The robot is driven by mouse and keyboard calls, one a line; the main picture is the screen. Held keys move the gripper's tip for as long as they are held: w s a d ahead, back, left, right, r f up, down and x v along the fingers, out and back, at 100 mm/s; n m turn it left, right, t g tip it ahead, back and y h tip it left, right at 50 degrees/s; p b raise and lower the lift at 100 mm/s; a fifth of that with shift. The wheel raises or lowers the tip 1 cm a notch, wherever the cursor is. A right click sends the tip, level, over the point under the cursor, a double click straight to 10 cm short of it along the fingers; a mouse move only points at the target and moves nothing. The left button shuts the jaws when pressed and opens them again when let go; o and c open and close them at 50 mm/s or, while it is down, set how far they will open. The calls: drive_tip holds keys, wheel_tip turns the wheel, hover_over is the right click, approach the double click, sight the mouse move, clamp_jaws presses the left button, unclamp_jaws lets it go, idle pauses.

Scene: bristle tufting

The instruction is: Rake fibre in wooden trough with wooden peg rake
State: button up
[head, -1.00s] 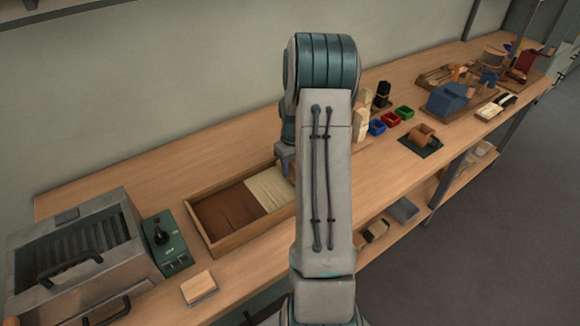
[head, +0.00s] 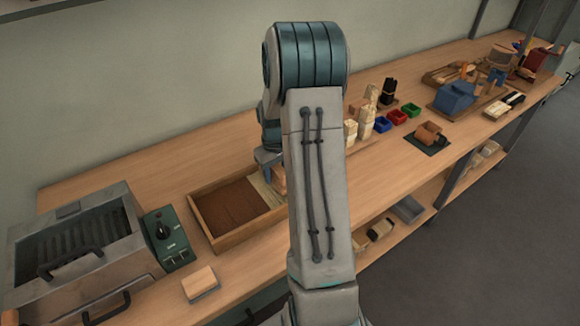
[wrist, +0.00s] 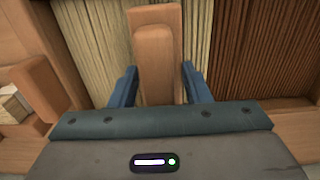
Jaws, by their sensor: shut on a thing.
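The wooden trough (head: 232,237) lies on the bench, with dark brown fibre (head: 230,207) in its left part and cream fibre (head: 262,186) towards the right. Both fibres also show in the wrist view, cream (wrist: 95,40) at left and brown (wrist: 255,50) at right. My gripper (wrist: 158,72) is shut on the wooden peg rake (wrist: 152,45), its blue fingers on either side of the wood. In the head view my gripper (head: 268,158) is over the trough's right part, partly hidden by my arm. The rake's pegs are hidden, so I cannot tell whether they touch the fibre.
A grey metal machine (head: 75,250) and a green control box (head: 168,240) stand left of the trough. A small wooden block (head: 200,282) lies in front. Coloured bins (head: 397,117) and pale blocks (head: 366,118) stand to the right. Bare bench lies behind the trough.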

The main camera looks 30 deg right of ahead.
drive_tip(key=a+b, duration=0.2)
drive_tip(key=a, duration=1.8)
drive_tip(key=shift+a, duration=0.15)
drive_tip(key=shift+a, duration=0.1)
drive_tip(key=shift+a, duration=0.4)
drive_tip(key=shift+d, duration=0.1)
drive_tip(key=d+p, duration=0.1)
drive_tip(key=d, duration=2.7)
drive_tip(key=shift+d, duration=0.65)
drive_tip(key=shift+d+r, duration=0.1)
